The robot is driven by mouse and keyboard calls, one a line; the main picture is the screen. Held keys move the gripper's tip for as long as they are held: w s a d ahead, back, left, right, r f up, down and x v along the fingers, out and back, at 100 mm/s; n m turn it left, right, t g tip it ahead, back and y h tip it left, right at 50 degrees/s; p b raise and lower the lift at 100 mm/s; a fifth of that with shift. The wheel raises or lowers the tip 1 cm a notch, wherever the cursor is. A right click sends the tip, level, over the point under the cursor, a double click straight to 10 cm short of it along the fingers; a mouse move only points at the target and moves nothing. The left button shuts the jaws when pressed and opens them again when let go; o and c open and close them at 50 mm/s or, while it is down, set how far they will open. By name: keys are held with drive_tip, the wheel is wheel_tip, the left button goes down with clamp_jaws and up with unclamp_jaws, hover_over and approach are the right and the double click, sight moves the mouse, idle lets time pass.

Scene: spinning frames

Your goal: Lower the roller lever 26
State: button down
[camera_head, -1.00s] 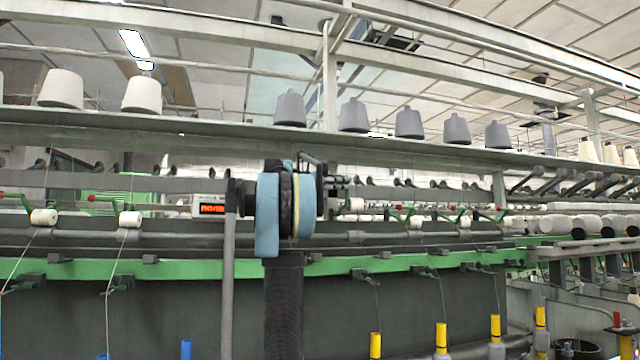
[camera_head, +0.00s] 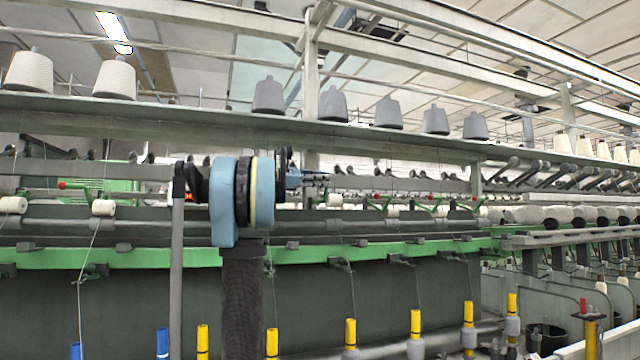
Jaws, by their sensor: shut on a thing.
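The spinning frame carries a row of roller levers with dark ends (camera_head: 388,172) along its middle, above the green rail (camera_head: 380,247). My gripper (camera_head: 322,177) is at this row, just right of my blue and black arm joint. It is small in the picture and partly hidden by my arm. Its jaws are shut on a roller lever, whose outline is hard to make out. I cannot read a number on any lever.
Grey bobbins (camera_head: 388,112) and white bobbins (camera_head: 115,78) stand on the upper shelf (camera_head: 200,113). Yellow-topped spindles (camera_head: 416,322) stand along the bottom. White rollers (camera_head: 103,207) sit left of my arm.

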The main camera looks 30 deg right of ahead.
drive_tip(key=shift+w, duration=0.15)
drive_tip(key=c, duration=1.6)
unclamp_jaws()
drive_tip(key=shift+a, duration=0.1)
drive_tip(key=shift+c, duration=0.2)
drive_tip(key=v, duration=1.2)
